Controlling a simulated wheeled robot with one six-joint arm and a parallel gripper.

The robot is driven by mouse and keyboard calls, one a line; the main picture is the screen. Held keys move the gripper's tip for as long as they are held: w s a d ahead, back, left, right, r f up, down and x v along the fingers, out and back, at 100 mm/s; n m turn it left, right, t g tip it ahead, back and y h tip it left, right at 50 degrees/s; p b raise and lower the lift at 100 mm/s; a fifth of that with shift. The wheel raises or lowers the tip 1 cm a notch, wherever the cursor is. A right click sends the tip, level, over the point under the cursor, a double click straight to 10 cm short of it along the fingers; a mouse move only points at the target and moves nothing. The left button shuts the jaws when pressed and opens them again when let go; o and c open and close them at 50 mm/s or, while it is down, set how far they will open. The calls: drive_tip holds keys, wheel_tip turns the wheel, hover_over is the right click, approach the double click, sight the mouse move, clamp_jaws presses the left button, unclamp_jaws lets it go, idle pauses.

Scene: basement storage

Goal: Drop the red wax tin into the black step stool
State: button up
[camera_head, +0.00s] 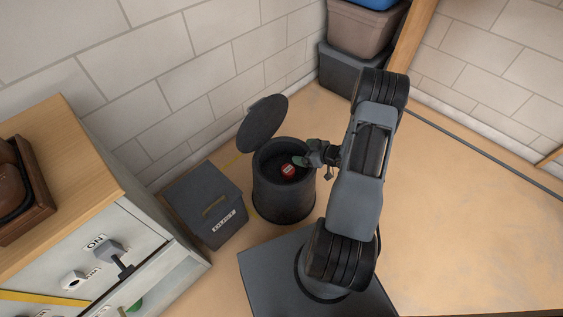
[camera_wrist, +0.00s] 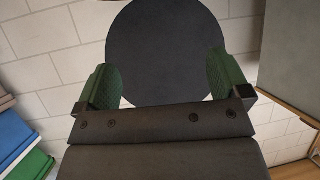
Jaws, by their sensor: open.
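The black step stool (camera_head: 284,203) is a round, hollow drum standing on the floor, with its round lid (camera_head: 263,122) tipped up at the back. The lid also fills the middle of the wrist view (camera_wrist: 166,45). The red wax tin (camera_head: 288,170) shows as a small red disc within the stool's dark opening; I cannot tell how deep it lies. My gripper (camera_head: 303,159) is over the right side of the opening. Its green fingers are wide apart in the wrist view (camera_wrist: 164,80), with nothing between them.
A dark lidded box (camera_head: 205,207) stands left of the stool. A wooden-topped drawer cabinet (camera_head: 75,185) with a brown tray (camera_head: 35,205) is at the left, one drawer pulled out. Stacked bins (camera_head: 355,38) stand at the back wall. The floor at right is clear.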

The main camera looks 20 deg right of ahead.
drive_tip(key=p+v, duration=0.1)
drive_tip(key=v, duration=0.5)
drive_tip(key=shift+d, duration=0.1)
idle(0.4)
